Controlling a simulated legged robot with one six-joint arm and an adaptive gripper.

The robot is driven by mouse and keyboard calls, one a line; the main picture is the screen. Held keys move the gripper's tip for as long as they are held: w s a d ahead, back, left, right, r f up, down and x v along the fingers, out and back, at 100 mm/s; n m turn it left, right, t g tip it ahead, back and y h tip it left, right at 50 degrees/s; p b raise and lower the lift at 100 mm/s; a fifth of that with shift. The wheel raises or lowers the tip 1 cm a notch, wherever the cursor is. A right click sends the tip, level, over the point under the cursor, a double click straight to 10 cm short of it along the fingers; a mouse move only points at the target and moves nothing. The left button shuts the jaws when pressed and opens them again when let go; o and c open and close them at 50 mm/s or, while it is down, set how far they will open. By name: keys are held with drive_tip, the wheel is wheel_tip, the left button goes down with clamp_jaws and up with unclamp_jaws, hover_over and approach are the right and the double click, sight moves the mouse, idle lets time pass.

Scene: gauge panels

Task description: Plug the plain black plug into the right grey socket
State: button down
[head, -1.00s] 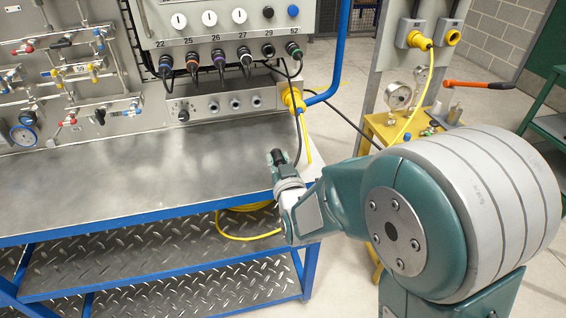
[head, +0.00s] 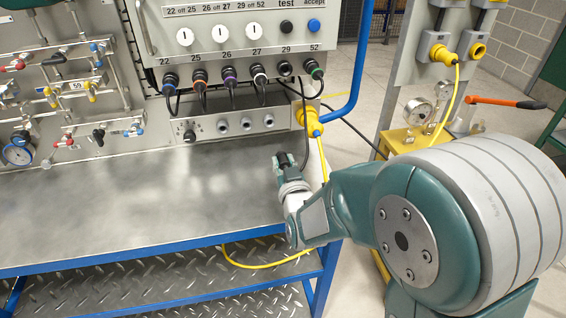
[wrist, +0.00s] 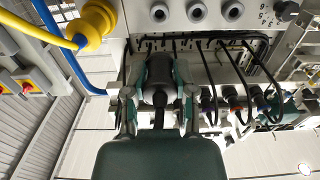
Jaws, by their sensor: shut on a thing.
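My gripper (head: 280,162) is shut on the plain black plug (wrist: 160,72), with its cable running back between the fingers in the wrist view. In the head view the plug is mostly hidden by the fingers. The gripper is above the bench's right end, in front of and below the low grey socket box. The right grey socket (head: 268,120) is the one nearest the yellow connector and looks empty. It also shows at the top of the wrist view (wrist: 159,12), apart from the plug. Two more grey sockets (head: 246,123) sit left of it.
A yellow connector (head: 310,117) with a yellow cable sits just right of the socket box. Several banded plugs (head: 200,77) with hanging black cables line the panel above. A black cable (head: 305,130) hangs close to the gripper. The steel bench top (head: 130,205) is clear.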

drive_tip(key=x, duration=1.1)
idle(1.0)
drive_tip(key=shift+x, duration=1.35)
idle(2.1)
drive_tip(key=shift+c, duration=1.8)
unclamp_jaws()
drive_tip(key=shift+d+r, duration=0.1)
